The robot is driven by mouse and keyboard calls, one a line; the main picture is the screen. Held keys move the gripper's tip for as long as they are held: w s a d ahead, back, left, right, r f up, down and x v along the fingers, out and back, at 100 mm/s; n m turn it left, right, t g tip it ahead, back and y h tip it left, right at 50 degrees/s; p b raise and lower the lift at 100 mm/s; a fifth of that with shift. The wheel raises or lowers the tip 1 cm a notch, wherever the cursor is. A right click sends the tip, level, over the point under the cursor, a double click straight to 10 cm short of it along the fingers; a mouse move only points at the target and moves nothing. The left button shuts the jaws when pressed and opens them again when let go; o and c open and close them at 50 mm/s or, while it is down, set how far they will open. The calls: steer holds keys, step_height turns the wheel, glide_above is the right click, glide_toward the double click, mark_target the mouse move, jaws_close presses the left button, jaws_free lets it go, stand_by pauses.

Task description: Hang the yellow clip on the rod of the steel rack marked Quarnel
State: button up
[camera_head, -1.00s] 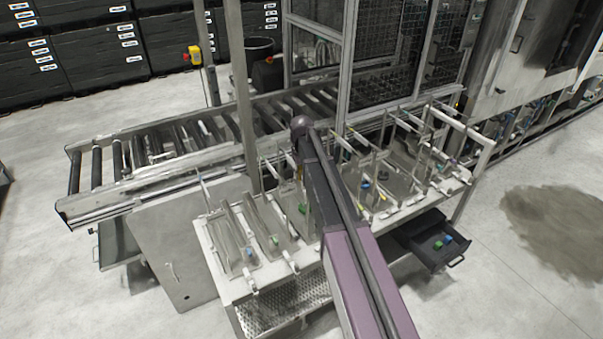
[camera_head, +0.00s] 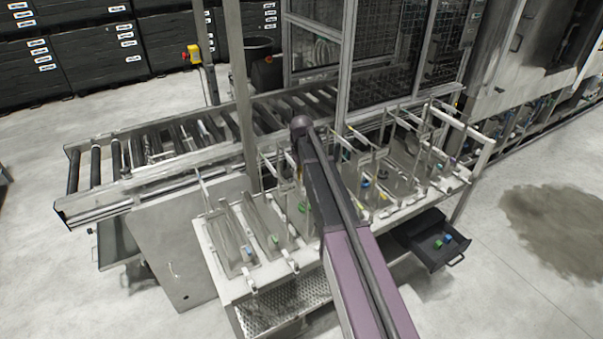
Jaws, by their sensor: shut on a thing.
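Several steel racks with rods stand in a row on a steel bench (camera_head: 222,262). No rack marking is readable at this size, so I cannot tell which one is Quarnel. Small yellow spots show among the racks right of my arm, one of them low on a rack (camera_head: 383,196); I cannot tell which is the yellow clip. Green and blue small pieces also sit on the racks. My purple arm crosses the bench middle and covers part of the racks. My gripper is hidden behind the arm, so its hold on anything does not show.
An open dark drawer (camera_head: 461,260) at the bench's right front holds a green and a blue piece. A roller conveyor (camera_head: 97,170) and a framed mesh enclosure (camera_head: 345,75) stand behind the bench. A dark stain (camera_head: 560,230) marks the otherwise clear floor at right.

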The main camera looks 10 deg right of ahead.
steer(key=shift+f, duration=0.2)
steer(key=o, duration=1)
steer(key=shift+r, duration=0.15)
